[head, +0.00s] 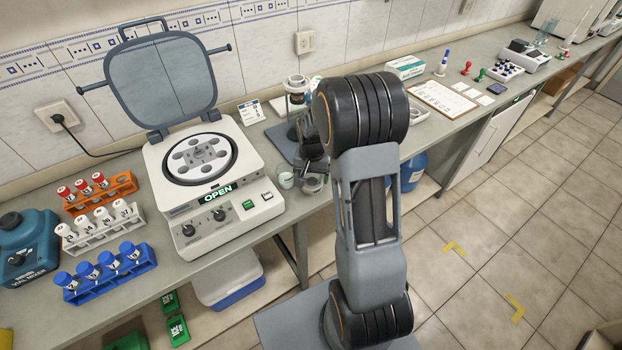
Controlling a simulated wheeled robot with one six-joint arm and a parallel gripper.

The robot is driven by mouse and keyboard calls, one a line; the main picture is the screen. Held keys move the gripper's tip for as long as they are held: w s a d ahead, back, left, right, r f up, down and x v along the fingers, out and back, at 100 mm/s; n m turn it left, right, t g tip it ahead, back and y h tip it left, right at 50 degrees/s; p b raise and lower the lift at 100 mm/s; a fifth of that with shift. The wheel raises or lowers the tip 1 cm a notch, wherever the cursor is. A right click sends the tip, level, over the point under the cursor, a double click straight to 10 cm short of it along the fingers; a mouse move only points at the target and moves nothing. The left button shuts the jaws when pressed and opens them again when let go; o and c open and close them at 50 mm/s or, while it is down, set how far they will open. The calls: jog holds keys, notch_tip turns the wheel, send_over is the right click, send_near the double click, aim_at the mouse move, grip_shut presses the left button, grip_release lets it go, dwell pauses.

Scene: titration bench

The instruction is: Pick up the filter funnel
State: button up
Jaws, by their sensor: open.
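My gripper (312,170) hangs over the bench's front edge, right of the centrifuge, partly hidden behind my own arm. It is small in view and open. A clear glass vessel with a pale rim (297,88) stands upright just behind it, over a dark base plate (282,138); I cannot tell for sure whether this is the filter funnel. A small clear beaker (286,179) stands just left of my gripper. A small round greyish object (313,186) shows at the gripper's lower end; I cannot tell what it is or whether the jaws touch it.
A centrifuge (262,215) with its lid up and an "OPEN" display stands to the left. Racks of red-, white- and blue-capped tubes (105,270) fill the bench's left part. A clipboard (442,98) lies farther right. My arm hides some bench between.

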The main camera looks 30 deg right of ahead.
jog(key=shift+f, duration=0.25)
jog(key=shift+c, duration=0.2)
jog(key=c, duration=0.7)
jog(key=shift+r, duration=0.15)
